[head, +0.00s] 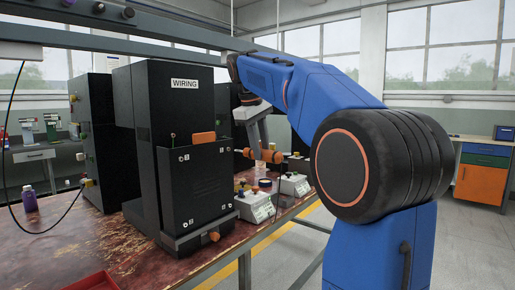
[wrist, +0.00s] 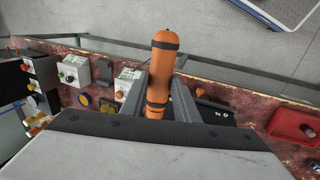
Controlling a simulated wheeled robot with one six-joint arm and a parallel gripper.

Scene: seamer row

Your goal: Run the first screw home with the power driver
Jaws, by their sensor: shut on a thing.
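The orange power driver (head: 268,155) with black bands is held by my gripper (head: 258,132), to the right of the black cabinet (head: 172,95) labelled WIRING. In the wrist view the grey fingers of my gripper (wrist: 162,82) are shut on both sides of the driver (wrist: 162,47). A black cover panel (head: 205,190) stands on the cabinet's front, with small pale spots near its corners that look like screws, such as the upper left one (head: 181,158). The driver is apart from the panel. Its tip is not clear, and the screw heads are too small to judge.
Small white control boxes (head: 254,206) with buttons stand on the worn red table (head: 60,240) right of the cabinet. A purple bottle (head: 29,200) is at the left. A red tray (head: 92,283) lies at the front edge. A black cable (head: 276,180) hangs by the driver.

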